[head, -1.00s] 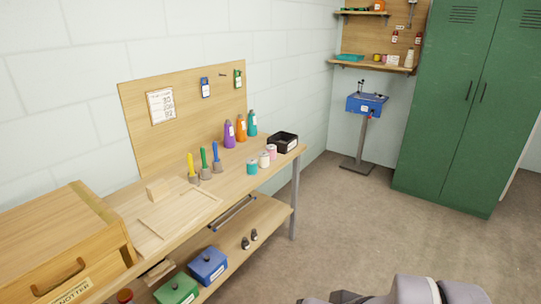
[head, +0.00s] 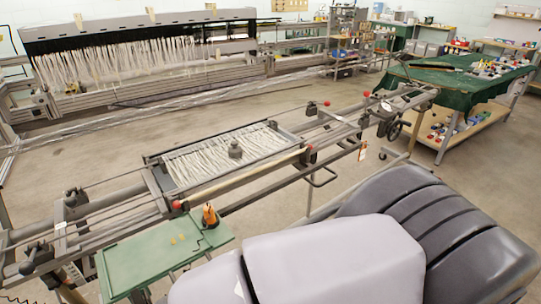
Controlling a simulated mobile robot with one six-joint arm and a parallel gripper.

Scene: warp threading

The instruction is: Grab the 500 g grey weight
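A small dark grey weight (head: 235,151) with a knob on top stands upright on white threads in a framed bed (head: 190,180) on the machine in the middle of the head view. Its mass marking is too small to read, so I cannot tell whether it is the 500 g one. My arm's grey links fill the lower right, in front of the machine. My gripper is not in view, and nothing shows touching the weight.
A green tray (head: 150,262) with an orange item (head: 210,216) is at the machine's near left end. Rails with red knobs flank the bed. A green-covered table (head: 450,85) with many small items stands at the right. Open floor lies behind the machine.

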